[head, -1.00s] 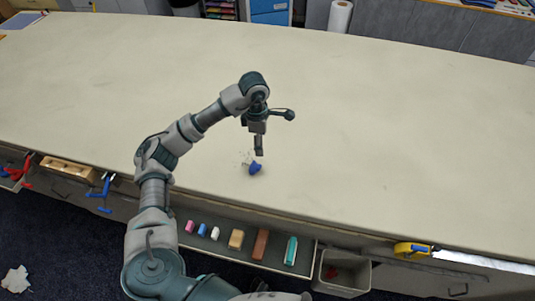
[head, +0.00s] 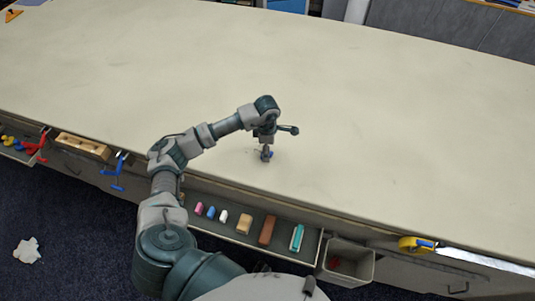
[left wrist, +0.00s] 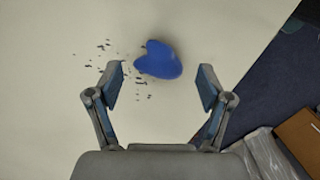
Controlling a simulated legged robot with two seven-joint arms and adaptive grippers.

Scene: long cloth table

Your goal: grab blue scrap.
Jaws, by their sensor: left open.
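The blue scrap (left wrist: 160,61) lies on the pale cloth table near its front edge, with small dark crumbs beside it on its left in the left wrist view. My left gripper (left wrist: 160,84) is open, with one finger on each side of the scrap and a gap on both sides. In the head view my left gripper (head: 266,155) points down right over the scrap and hides most of it. My right gripper is not in view.
An open drawer (head: 235,248) below the table's front edge holds several small blocks. A grey bin (head: 345,262) stands to its right. A yellow tape tool (head: 415,244) is at the front edge.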

